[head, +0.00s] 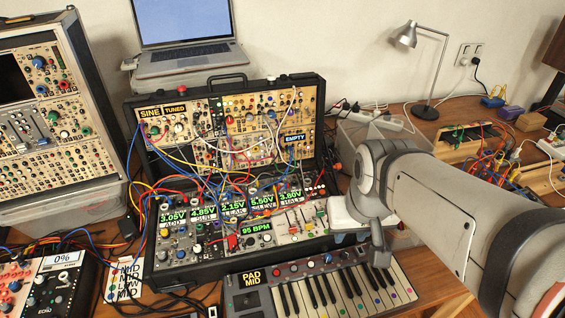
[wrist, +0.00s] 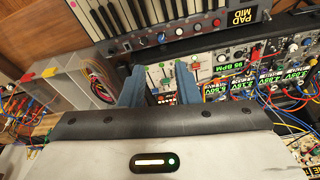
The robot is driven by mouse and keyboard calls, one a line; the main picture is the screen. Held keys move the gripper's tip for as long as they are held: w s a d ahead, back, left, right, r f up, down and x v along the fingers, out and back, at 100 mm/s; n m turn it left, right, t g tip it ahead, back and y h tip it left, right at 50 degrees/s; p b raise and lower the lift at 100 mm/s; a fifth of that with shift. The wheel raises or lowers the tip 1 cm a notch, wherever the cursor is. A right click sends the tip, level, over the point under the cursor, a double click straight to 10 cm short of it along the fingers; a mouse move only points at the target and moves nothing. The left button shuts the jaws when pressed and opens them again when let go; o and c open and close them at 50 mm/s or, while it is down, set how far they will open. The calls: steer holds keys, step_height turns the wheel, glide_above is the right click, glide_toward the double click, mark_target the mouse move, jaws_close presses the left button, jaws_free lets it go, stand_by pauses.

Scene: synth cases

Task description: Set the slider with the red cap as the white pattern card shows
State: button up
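The slider panel (head: 300,219) is in the lower synth case, right of the 95 BPM display. It has several small coloured caps; a small red cap (head: 294,229) seems to sit on its left part.
A keyboard (head: 330,290) lies in front of the case, its PAD label (head: 249,278) reading MID. Patch cables (head: 190,190) cross the case left of the sliders. A black device (head: 62,283) stands beside the card. A grey bin (wrist: 72,88) is beside my gripper.

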steer(key=n+g, duration=0.2)
steer(key=g, duration=0.1)
glide_toward(293, 228)
steer(key=shift+s+d+f+p, duration=0.1)
steer(key=shift+s+d+p, duration=0.05)
steer(key=shift+s+p, duration=0.25)
steer(key=shift+w+a+f, duration=0.2)
steer(key=shift+w+f, duration=0.05)
steer(key=shift+f, duration=0.3)
step_height(293, 228, down, 7)
steer(key=shift+f, duration=0.1)
jaws_close()
